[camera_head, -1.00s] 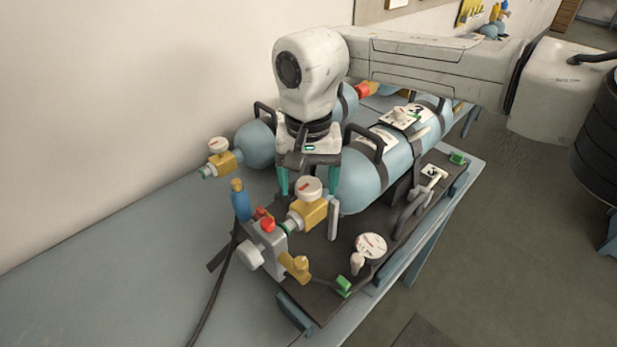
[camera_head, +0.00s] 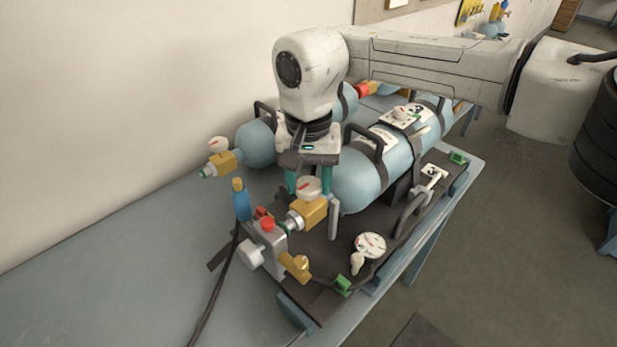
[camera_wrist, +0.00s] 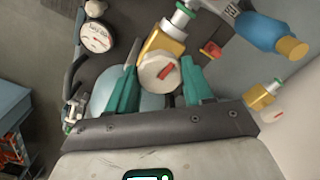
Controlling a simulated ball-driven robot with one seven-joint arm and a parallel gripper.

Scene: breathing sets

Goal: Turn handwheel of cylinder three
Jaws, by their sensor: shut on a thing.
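The finger contact is partly hidden in the head view.
A second blue cylinder (camera_head: 257,144) with a brass valve (camera_head: 222,162) lies behind, nearer the wall. A grey block (camera_head: 268,240) with a blue fitting (camera_head: 241,201) and hose joins the valve outlet. A round gauge (camera_head: 371,245) stands at right. The bench's left part (camera_head: 110,265) is clear.

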